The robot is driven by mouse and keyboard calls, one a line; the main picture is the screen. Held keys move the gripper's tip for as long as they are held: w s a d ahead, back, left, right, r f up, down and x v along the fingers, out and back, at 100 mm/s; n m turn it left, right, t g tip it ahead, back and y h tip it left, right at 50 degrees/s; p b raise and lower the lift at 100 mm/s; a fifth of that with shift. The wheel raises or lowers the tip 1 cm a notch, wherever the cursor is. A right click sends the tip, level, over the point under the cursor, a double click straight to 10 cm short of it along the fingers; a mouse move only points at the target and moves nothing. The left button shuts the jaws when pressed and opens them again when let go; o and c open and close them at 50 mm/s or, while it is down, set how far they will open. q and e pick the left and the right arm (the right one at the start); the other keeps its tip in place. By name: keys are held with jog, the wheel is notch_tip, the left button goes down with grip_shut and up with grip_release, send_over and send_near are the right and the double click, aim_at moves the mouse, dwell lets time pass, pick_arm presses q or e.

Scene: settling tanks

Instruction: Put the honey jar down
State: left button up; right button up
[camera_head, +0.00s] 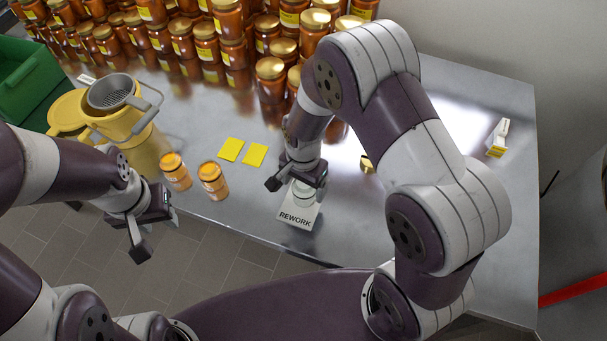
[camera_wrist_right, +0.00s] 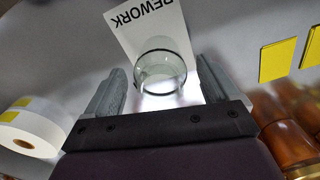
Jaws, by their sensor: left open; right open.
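A clear glass jar (camera_wrist_right: 160,68) stands on the white REWORK card (camera_head: 297,213). It looks empty, with no honey visible in it. In the head view the jar (camera_head: 303,193) is partly covered by my right gripper (camera_head: 297,184). In the right wrist view the open fingers of that gripper (camera_wrist_right: 158,90) are on either side of the jar, with gaps visible. The REWORK card (camera_wrist_right: 133,24) also shows there, under the jar. My left gripper (camera_head: 156,236) is open and empty, in front of the table's near edge at the left.
Two amber jars (camera_head: 213,181) stand near the front edge, beside a yellow tank (camera_head: 150,150) with a strainer. Two yellow squares (camera_head: 231,150) lie left of my right gripper. Stacked honey jars (camera_head: 208,43) fill the back. A green crate (camera_head: 25,75) is far left. The table's right side is mostly clear.

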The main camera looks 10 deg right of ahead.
notch_tip(320, 180, up, 11)
jog(key=s+d+r+n+t, duration=0.1)
jog(key=s+d+n, duration=0.6)
jog(key=s+n, duration=0.1)
jog(key=shift+s+d+r+n+b, duration=0.25)
jog(key=shift+n+b, duration=0.2)
jog(key=shift+n, duration=0.15)
